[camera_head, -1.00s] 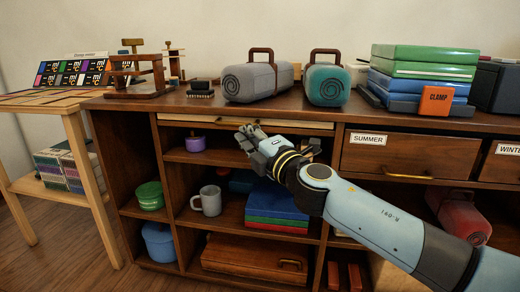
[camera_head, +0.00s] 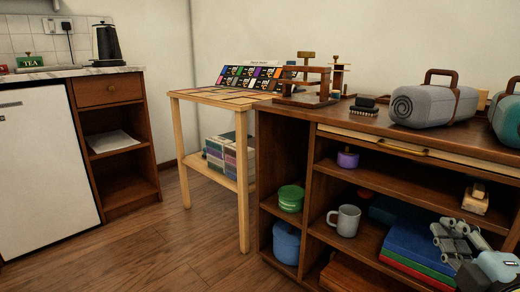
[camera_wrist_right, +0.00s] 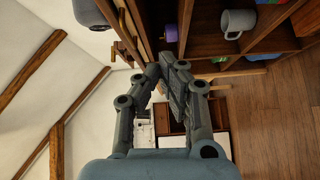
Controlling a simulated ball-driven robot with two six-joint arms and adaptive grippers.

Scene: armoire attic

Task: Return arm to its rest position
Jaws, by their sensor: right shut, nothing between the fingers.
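My right gripper (camera_head: 458,236) is at the lower right of the head view, in front of the open shelves of the wooden cabinet (camera_head: 290,140). Its fingers are shut with nothing between them. In the right wrist view the gripper (camera_wrist_right: 165,75) fills the middle, its fingertips close together. Part of my right arm is cut off by the picture's edge. My left gripper is not in view.
The shelves hold a grey mug (camera_head: 345,220), a green pot (camera_head: 290,198), a blue pot (camera_head: 286,242) and a blue box (camera_head: 412,243). A grey case (camera_head: 434,104) stands on top. A light wooden table (camera_head: 185,150) is left of the cabinet. Floor (camera_head: 170,240) is clear.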

